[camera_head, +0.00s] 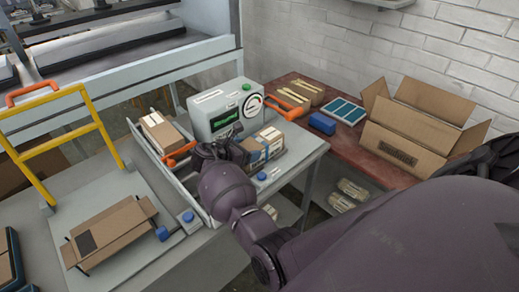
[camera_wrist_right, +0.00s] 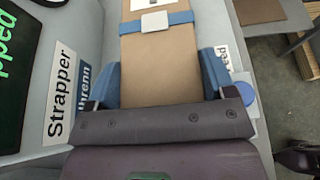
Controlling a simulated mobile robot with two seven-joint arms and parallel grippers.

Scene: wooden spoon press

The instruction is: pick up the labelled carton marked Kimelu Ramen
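A brown carton with a blue strap (camera_head: 264,147) lies on the grey bench beside the strapping machine. It also shows in the right wrist view (camera_wrist_right: 158,70), with a white buckle on its strap and part of a white label at the top edge. The words on the label cannot be read. My right gripper (camera_head: 238,150) is at the near end of this carton. In the wrist view its two blue fingers (camera_wrist_right: 160,78) stand one on each side of the carton, with no clear gap. Whether they press on it cannot be told. My left gripper is out of view.
The strapping machine (camera_head: 227,110) stands behind the carton. Another labelled carton (camera_head: 161,131) sits in a chute to the left. An open flapped carton (camera_head: 110,229) lies on the lower-left table. A large open box (camera_head: 412,128) stands on the red table (camera_head: 352,160).

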